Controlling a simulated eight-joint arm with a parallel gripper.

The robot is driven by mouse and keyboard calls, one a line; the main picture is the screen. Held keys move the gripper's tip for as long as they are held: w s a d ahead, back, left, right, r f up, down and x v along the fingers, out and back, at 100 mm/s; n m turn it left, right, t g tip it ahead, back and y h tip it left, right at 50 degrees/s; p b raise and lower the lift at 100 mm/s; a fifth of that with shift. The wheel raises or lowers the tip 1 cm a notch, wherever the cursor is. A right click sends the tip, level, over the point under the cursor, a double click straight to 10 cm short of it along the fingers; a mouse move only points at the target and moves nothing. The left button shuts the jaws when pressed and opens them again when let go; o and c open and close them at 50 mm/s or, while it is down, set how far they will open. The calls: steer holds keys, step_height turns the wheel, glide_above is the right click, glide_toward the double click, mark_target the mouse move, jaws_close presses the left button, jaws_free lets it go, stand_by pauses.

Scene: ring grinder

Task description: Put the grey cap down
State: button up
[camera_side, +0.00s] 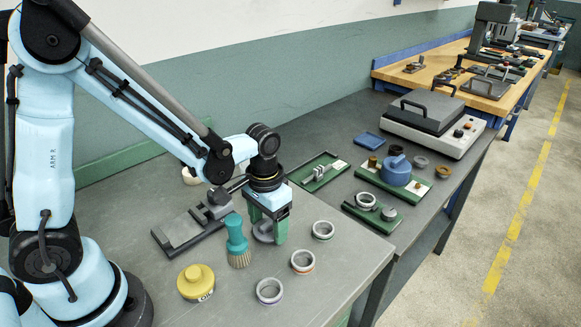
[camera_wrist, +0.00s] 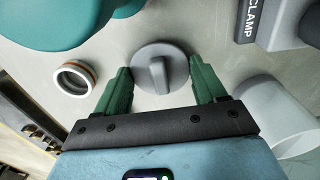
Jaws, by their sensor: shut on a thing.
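The grey cap (camera_side: 262,232) is a round disc with a raised bar across its top. It also shows in the wrist view (camera_wrist: 160,66), between my two green fingers. My gripper (camera_side: 267,227) points down over the grey bench, and in the wrist view my gripper (camera_wrist: 160,76) has one finger at each side of the cap's rim. It is shut on the cap. The cap is low, close to the bench top; I cannot tell if it touches. Part of it is hidden behind a finger in the side view.
A teal brush (camera_side: 237,240) stands just left of the cap. A dark clamp (camera_side: 195,222) lies behind. Rings (camera_side: 323,230), (camera_side: 302,261), (camera_side: 269,291) lie to the right and front. A yellow knobbed piece (camera_side: 196,281) is at front left. Green trays (camera_side: 318,172) stand farther back.

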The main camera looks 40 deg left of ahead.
mark_target(268, 223)
steer(key=shift+f, duration=0.15)
steer(key=o, duration=1)
step_height(268, 223, up, 12)
steer(key=shift+s+a+r+t, duration=0.25)
steer(key=shift+s+a+t, duration=0.45)
steer(key=shift+t, duration=0.5)
steer(key=shift+s+a+r+t, duration=0.4)
steer(key=shift+s+t, duration=0.4)
steer(key=shift+t, duration=0.4)
steer(key=shift+s+a+r+t, duration=0.15)
steer(key=shift+s+a+t, duration=0.55)
steer(key=shift+t, duration=0.5)
